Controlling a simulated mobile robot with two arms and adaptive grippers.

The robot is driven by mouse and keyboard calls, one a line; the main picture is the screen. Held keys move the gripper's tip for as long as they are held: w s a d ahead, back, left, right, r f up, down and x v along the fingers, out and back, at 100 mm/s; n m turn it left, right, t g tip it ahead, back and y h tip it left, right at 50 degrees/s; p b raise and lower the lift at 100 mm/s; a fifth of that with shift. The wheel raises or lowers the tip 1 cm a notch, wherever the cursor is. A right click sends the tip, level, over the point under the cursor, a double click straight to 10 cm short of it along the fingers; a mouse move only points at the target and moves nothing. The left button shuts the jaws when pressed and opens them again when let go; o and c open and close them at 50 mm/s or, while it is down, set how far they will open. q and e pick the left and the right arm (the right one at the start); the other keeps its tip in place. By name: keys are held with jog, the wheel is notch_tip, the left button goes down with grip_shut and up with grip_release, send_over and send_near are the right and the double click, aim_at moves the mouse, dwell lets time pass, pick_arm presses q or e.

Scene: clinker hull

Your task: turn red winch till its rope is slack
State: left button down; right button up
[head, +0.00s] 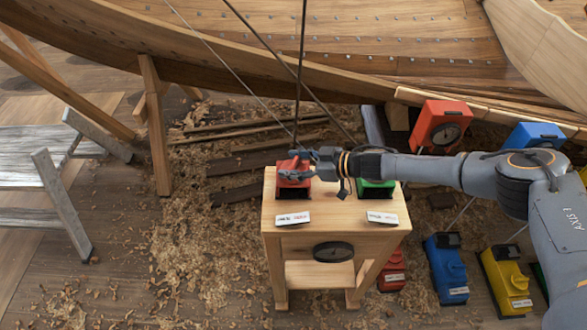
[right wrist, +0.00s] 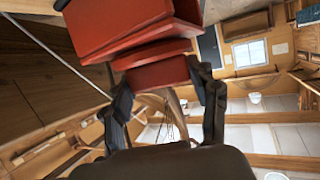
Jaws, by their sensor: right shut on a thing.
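The red winch (head: 292,181) sits on the left half of a wooden stand's top (head: 330,212). My right gripper (head: 305,164) reaches in from the right at the winch's upper part and hides some of it. In the right wrist view, my right gripper (right wrist: 168,98) has a dark finger on each side of a red block (right wrist: 158,76), shut on it. A dark rope (head: 301,80) rises nearly straight from the winch. A green winch (head: 374,188) stands to the right, partly under my right arm. My left gripper is in neither view.
A wooden hull (head: 330,40) fills the back. A grey trestle (head: 62,200) stands left. Two white labels lie on the stand. Shavings cover the floor.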

jog(key=shift+w+n+g+y+b, duration=0.1)
jog(key=shift+n+g+y+b, duration=0.3)
jog(key=shift+n+g+b, duration=0.3)
jog(key=shift+r, duration=0.1)
jog(key=o, duration=1.2)
jog(key=shift+c, duration=0.2)
jog(key=shift+d, duration=0.1)
jog(key=v, duration=1.1)
jog(key=shift+d+r, duration=0.25)
jog(key=shift+d, duration=0.05)
jog(key=shift+c, duration=0.4)
